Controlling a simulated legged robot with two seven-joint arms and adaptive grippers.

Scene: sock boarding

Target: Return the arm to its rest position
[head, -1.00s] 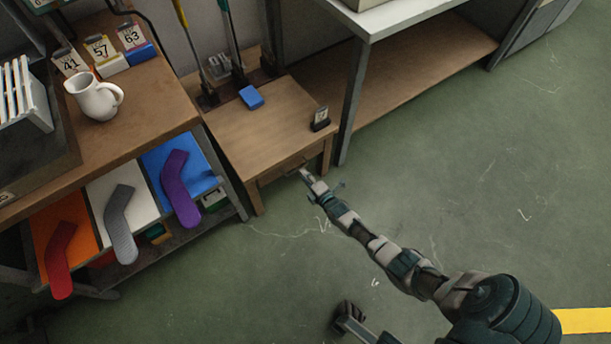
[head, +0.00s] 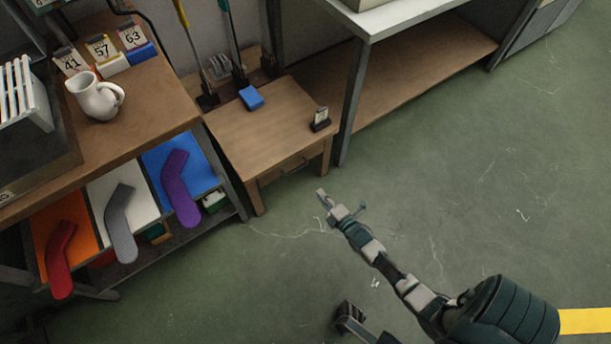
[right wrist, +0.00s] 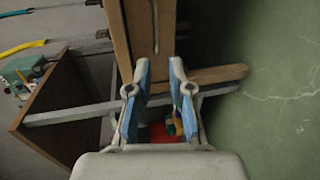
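My right arm reaches in from the lower right of the head view. Its gripper (head: 338,205) is over bare green floor, in front of and apart from the small wooden table. In the right wrist view the two blue-padded fingers (right wrist: 158,95) stand apart with nothing held between them.
At left, a workbench (head: 150,105) carries a white jug (head: 95,97). Under it, red (head: 60,260), grey (head: 121,225) and purple (head: 180,190) socks lie on coloured boards. A blue block (head: 251,97) sits on the small table. The floor (head: 450,180) to the right is clear.

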